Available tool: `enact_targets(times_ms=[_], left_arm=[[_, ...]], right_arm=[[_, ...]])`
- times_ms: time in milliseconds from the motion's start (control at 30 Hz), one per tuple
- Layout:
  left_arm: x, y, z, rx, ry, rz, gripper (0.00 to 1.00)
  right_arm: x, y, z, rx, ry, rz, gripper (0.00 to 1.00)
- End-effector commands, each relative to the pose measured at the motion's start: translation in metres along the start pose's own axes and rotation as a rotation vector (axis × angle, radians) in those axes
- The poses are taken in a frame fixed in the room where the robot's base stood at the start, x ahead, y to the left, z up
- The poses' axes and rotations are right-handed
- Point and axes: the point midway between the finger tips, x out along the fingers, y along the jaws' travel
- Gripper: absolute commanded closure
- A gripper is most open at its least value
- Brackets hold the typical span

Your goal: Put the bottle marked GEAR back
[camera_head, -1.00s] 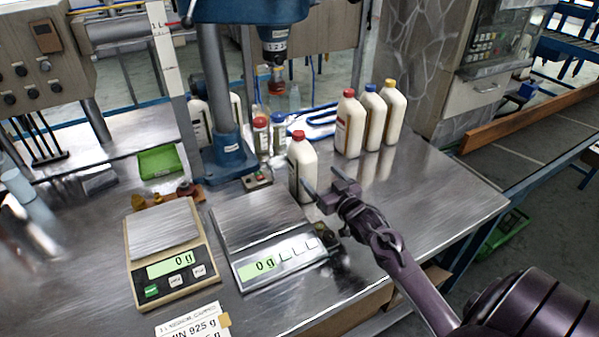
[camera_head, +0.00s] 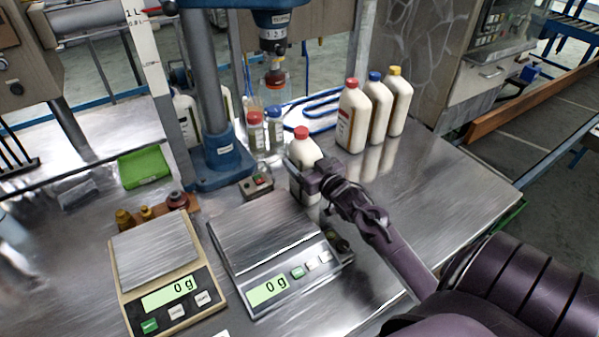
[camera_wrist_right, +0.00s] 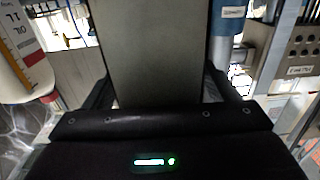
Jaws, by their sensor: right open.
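A cream bottle with a red cap (camera_head: 302,135) stands upright on the metal bench, right of the scales. My right gripper (camera_head: 301,172) is at this bottle, its fingers open around the body and hiding its lower part. In the right wrist view a broad pale surface (camera_wrist_right: 150,50), apparently the bottle's body, fills the space between the fingers. Bottles with a red cap (camera_head: 352,118), a blue cap (camera_head: 377,108) and a yellow cap (camera_head: 398,102) stand in a row behind to the right. I cannot read GEAR on any of them. My left gripper is not in view.
Two scales reading 0 g, a beige one (camera_head: 170,295) and a grey one (camera_head: 270,290), sit left of the gripper. A blue press stand (camera_head: 220,165), small jars (camera_head: 256,135) and a green tray (camera_head: 143,167) are behind. The bench right of the bottle row is clear.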

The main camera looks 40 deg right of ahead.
Motion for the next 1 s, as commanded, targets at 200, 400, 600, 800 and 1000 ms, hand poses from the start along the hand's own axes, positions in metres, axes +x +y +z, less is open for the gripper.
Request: enact_targets(times_ms=[200,400,600,800,1000], left_arm=[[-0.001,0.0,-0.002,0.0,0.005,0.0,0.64],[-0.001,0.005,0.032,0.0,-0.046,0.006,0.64],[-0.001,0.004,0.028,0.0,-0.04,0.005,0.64],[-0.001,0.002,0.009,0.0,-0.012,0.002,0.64],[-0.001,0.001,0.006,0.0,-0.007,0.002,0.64]], right_arm=[[0.0,0.0,0.0,0.0,0.0,0.0,0.37],[0.0,0.0,0.0,0.0,0.0,0.0,0.63],[0.0,0.0,0.001,0.0,-0.003,-0.001,0.89],[0.0,-0.001,0.002,0.0,-0.004,-0.001,1.0],[0.0,0.0,-0.002,-0.001,0.003,-0.001,1.0]])
